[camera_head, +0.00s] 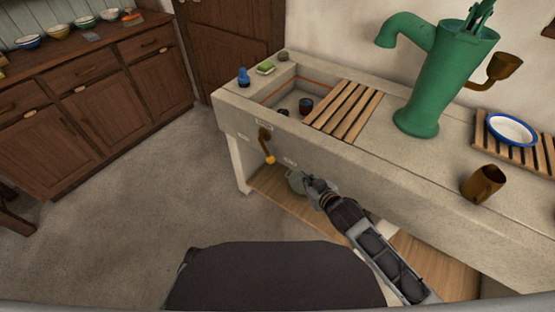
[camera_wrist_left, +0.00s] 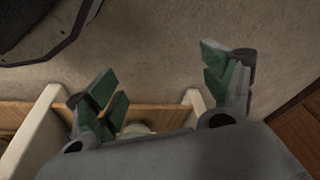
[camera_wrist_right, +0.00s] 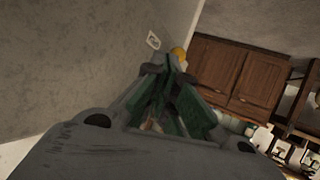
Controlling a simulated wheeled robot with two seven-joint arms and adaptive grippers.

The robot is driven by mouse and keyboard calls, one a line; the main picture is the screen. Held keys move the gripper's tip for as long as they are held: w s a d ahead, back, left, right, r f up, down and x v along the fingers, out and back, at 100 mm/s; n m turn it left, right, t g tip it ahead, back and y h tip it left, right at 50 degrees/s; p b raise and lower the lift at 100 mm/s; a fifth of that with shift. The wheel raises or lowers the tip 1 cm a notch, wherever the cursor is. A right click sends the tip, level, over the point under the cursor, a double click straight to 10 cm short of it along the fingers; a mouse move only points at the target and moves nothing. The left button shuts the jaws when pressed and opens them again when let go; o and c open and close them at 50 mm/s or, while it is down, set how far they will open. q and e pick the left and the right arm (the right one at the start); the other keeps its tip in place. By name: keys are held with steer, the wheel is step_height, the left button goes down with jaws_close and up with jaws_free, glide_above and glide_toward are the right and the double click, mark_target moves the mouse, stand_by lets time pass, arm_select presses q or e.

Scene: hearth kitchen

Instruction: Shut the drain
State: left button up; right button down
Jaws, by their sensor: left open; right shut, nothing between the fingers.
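The stone sink (camera_head: 350,158) has a brass drain lever (camera_head: 265,142) on its front face. The lever hangs down with a slight tilt and ends in a yellow knob (camera_head: 269,159). A yellow round end, likely this knob, shows just beyond my fingertips in the right wrist view (camera_wrist_right: 178,53). My right gripper (camera_head: 310,182) is shut and empty, low in front of the sink, right of the lever and apart from it in the head view. My left gripper (camera_wrist_left: 165,82) is open and empty in its wrist view, with floor and the sink's lower shelf behind it.
Two dark cups (camera_head: 305,106) stand in the basin beside a slatted rack (camera_head: 344,105). A green pump (camera_head: 432,80) and a brown mug (camera_head: 483,184) stand on the counter. Floor left of the sink is clear.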

mark_target(268, 152)
arm_select(q)
steer(key=s+a+f, duration=0.1)
steer(key=s+f, duration=0.3)
steer(key=f, duration=0.4)
steer(key=s+a+f, duration=0.1)
steer(key=s+f, duration=0.3)
steer(key=f, duration=0.4)
steer(key=shift+s+a+f, duration=0.15)
steer(key=shift+s+f, duration=0.05)
steer(key=shift+f, duration=0.05)
arm_select(e)
steer(key=shift+w+a+r+n+y, duration=0.15)
steer(key=shift+w+n+y, duration=0.35)
steer(key=shift+n+y, duration=0.6)
steer(key=shift+w+a+n+y, duration=0.1)
steer(key=shift+w+n+y, duration=0.55)
steer(key=shift+y, duration=0.8)
steer(key=shift+w+a+r+n+y, duration=0.15)
steer(key=shift+w+n+y, duration=0.25)
steer(key=shift+n+y, duration=0.7)
steer(key=shift+a+m, duration=0.1)
steer(key=shift+m, duration=0.15)
